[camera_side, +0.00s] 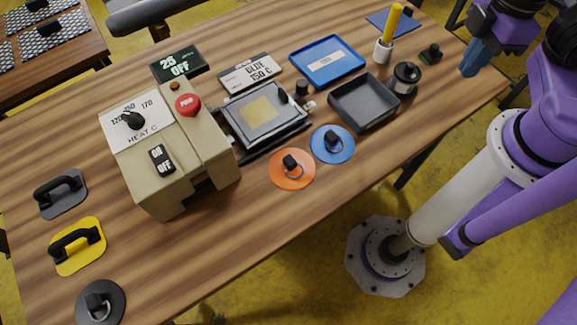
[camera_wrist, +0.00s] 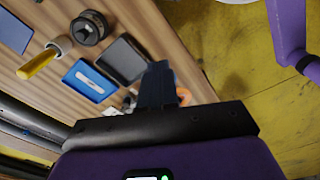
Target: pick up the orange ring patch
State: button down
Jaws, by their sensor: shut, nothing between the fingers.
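The orange ring patch (camera_side: 280,178) is a flat orange disc with a black mount and a ring on top. It lies near the front edge of the wooden table, left of the round blue ring patch (camera_side: 345,151). In the wrist view only a bit of orange (camera_wrist: 185,97) shows behind my fingers; the rest is hidden. My gripper (camera_side: 468,70) is at the far right of the side view, well apart from the patch, above the table's right end. Its blue fingers (camera_wrist: 157,72) are shut and empty.
A dark tray (camera_side: 364,120), black canister (camera_side: 406,77), blue tray (camera_side: 327,78) and yellow-handled brush (camera_side: 391,25) lie between my gripper and the patch's side. A beige heater box (camera_side: 190,150) with a red button stands left. Bare wood lies in front of the patch.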

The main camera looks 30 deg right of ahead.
jog(key=c, duration=1.8)
grip_release()
jog(key=o, duration=1.1)
jog(key=n, duration=0.6)
send_over(286, 162)
notch_tip(286, 162, down, 6)
notch_tip(286, 162, down, 17)
